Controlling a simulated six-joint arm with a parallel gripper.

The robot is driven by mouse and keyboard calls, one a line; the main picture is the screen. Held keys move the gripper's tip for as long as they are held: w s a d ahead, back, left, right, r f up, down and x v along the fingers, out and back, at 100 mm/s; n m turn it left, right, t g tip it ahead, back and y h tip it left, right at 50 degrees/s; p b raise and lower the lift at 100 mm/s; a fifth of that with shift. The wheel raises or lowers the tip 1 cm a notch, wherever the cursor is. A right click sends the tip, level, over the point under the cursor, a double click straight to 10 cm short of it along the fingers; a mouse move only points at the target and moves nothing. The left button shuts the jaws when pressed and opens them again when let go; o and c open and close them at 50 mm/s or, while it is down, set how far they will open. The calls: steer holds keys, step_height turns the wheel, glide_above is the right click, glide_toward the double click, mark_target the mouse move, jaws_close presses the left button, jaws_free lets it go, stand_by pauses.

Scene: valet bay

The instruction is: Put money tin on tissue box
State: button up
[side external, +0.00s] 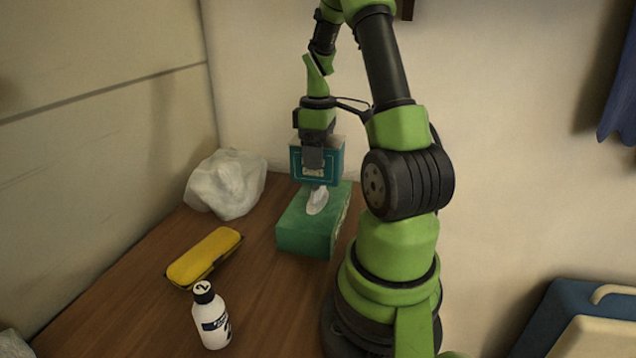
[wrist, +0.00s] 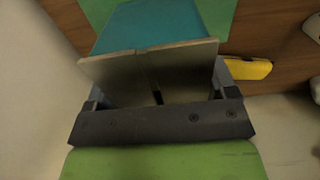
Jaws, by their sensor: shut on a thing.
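My gripper (side external: 314,163) is shut on the money tin (side external: 331,165), a teal box with pale trim and a label on its front. It holds the tin above the green tissue box (side external: 303,241), which has a white tissue (side external: 317,201) sticking up from its top. In the side view the tin looks upright, near the tissue; I cannot tell whether they touch. In the wrist view the tin (wrist: 165,28) fills the space between the fingers, and part of the green tissue box (wrist: 215,14) shows behind it.
A yellow case (side external: 204,258) lies left of the tissue box. A white bottle with a black cap (side external: 212,322) stands at the front. A crumpled white bag (side external: 227,184) sits at the back left by the walls. The wooden table (side external: 130,302) is clear at front left.

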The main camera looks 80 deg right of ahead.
mark_target(318, 176)
steer(key=shift+f, duration=2.85)
steer(key=shift+f, duration=0.15)
steer(key=o, duration=1.1)
step_height(318, 176, up, 12)
steer(key=w+a+r+t, duration=0.1)
steer(key=w+a+r, duration=0.3)
steer(key=a, duration=0.3)
steer(key=s+a+r+m+t, duration=0.1)
steer(key=s+a+t, duration=0.1)
steer(key=a, duration=0.5)
steer(key=s+a+r+m+t+y, duration=0.1)
steer(key=a+r+t, duration=0.1)
steer(key=a, duration=0.5)
steer(key=s+a+r+m+t+y, duration=0.1)
steer(key=s+a+r+m+t, duration=0.1)
steer(key=a, duration=0.5)
steer(key=shift+s+a, duration=0.2)
steer(key=shift+s, duration=0.1)
